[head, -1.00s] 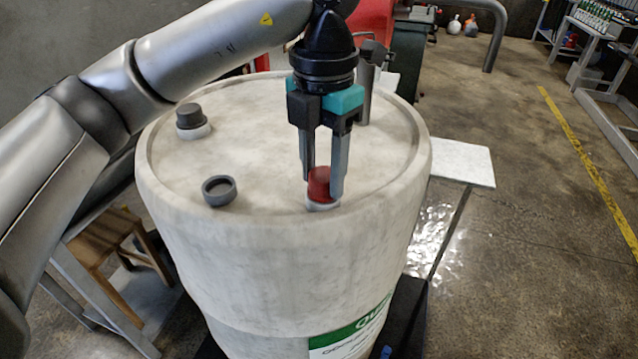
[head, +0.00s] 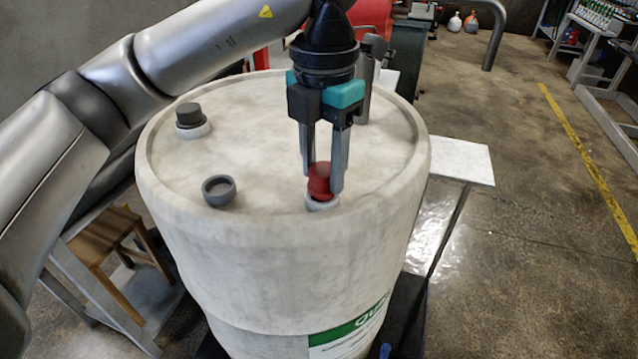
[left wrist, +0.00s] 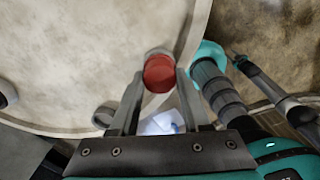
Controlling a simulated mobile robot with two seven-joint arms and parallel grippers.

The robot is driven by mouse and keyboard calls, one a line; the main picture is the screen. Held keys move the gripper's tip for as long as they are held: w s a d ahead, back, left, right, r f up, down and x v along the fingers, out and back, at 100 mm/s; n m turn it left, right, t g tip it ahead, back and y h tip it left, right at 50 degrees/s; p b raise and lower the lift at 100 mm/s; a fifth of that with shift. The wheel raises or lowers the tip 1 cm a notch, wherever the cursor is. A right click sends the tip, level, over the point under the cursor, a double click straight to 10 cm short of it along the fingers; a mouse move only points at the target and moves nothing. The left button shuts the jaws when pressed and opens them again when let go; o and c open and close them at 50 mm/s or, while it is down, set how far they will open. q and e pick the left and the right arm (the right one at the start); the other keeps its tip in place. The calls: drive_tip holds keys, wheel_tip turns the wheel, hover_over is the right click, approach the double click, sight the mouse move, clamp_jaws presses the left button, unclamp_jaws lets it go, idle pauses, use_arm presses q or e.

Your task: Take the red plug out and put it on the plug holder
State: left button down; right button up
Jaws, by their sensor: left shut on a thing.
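The red plug (head: 319,180) stands at its light grey ring socket (head: 322,203) near the front edge of the drum lid. My left gripper (head: 322,186) points down from above and is shut on the plug, one finger on each side. The left wrist view shows the red plug (left wrist: 159,73) between the fingertips (left wrist: 160,75). The plug seems slightly raised above the socket; whether it is fully clear I cannot tell. An empty dark grey ring (head: 219,190), possibly the plug holder, sits on the lid to the left. My right gripper is not in view.
A dark plug (head: 190,116) sits in another light ring at the lid's left. A grey upright post (head: 367,90) stands behind the gripper. The lid (head: 255,140) has a raised rim and a clear middle.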

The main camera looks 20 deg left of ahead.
use_arm(q)
drive_tip(key=shift+f, duration=0.1)
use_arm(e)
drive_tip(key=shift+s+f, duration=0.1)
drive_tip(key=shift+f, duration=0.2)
use_arm(q)
drive_tip(key=shift+d+r+p, duration=0.25)
drive_tip(key=shift+r+p, duration=0.75)
drive_tip(key=shift+r, duration=0.1)
drive_tip(key=shift+r+p, duration=0.8)
drive_tip(key=shift+r, duration=0.6)
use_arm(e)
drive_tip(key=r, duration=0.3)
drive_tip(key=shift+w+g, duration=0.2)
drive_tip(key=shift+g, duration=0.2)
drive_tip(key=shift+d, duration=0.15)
